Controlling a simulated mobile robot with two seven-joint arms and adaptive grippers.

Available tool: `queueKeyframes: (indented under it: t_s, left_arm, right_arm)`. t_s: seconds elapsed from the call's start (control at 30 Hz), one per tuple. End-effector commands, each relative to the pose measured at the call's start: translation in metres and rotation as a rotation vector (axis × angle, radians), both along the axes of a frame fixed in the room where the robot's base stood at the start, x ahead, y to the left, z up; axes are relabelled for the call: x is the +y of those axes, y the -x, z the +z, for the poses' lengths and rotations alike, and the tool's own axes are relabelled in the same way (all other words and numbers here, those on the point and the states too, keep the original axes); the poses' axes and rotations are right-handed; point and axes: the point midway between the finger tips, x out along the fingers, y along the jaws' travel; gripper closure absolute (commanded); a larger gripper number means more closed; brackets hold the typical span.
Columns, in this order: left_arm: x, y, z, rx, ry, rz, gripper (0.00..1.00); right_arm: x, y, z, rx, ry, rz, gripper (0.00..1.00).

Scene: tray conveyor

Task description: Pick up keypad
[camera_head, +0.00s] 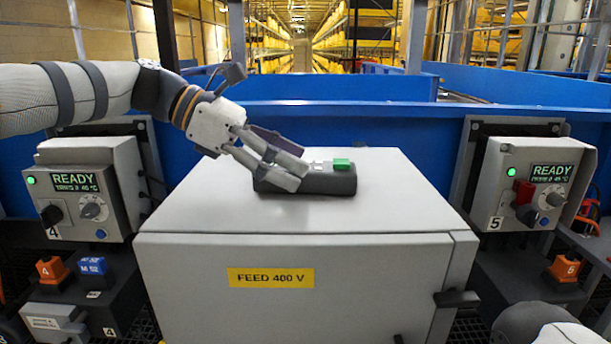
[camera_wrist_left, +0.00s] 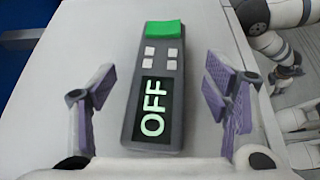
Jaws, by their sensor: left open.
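The keypad (camera_head: 338,183) is a dark slab with a green end, lying on top of the grey cabinet (camera_head: 390,205). In the left wrist view the keypad (camera_wrist_left: 157,95) shows a green block, several pale buttons and a lit screen reading OFF. My left gripper (camera_head: 300,170) is at the keypad's left part in the head view and hides some of it. In the left wrist view my left gripper (camera_wrist_left: 160,95) is open, with one purple-padded finger on each side of the keypad and a gap to each. My right gripper is not clearly seen.
Control boxes reading READY stand on the left (camera_head: 92,190) and right (camera_head: 532,183) of the cabinet. A blue wall (camera_head: 330,120) runs behind it. The cabinet top around the keypad is clear. An orange block (camera_head: 565,268) is low on the right.

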Motion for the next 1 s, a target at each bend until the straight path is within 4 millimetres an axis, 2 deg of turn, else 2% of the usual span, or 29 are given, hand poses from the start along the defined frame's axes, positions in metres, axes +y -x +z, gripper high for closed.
queueKeyframes:
  t_s: [0.03,0.13,0.37,0.6,0.67,1.0]
  left_arm:
    - [-0.009,0.001,-0.005,0.001,-0.001,-0.004,0.3]
    - [-0.02,0.0,-0.011,0.0,0.0,-0.001,0.3]
    - [-0.023,0.0,-0.012,-0.002,0.0,0.0,0.3]
    - [-0.023,0.0,-0.012,-0.002,0.0,0.0,0.82]
    - [-0.023,0.0,-0.012,-0.001,-0.001,0.0,0.92]
    - [-0.023,0.0,-0.005,-0.003,-0.001,-0.001,0.93]
  right_arm:
    - [0.0,0.0,0.0,-0.001,0.0,0.0,0.6]
    - [0.0,0.0,0.0,0.0,0.0,0.0,0.6]
    - [0.0,0.0,0.0,0.0,0.0,0.0,0.6]
    - [0.0,0.0,0.0,0.0,0.0,0.0,0.6]
    - [0.0,0.0,0.0,0.0,0.0,0.0,0.6]
    - [0.0,0.0,0.0,-0.001,0.0,0.0,0.6]
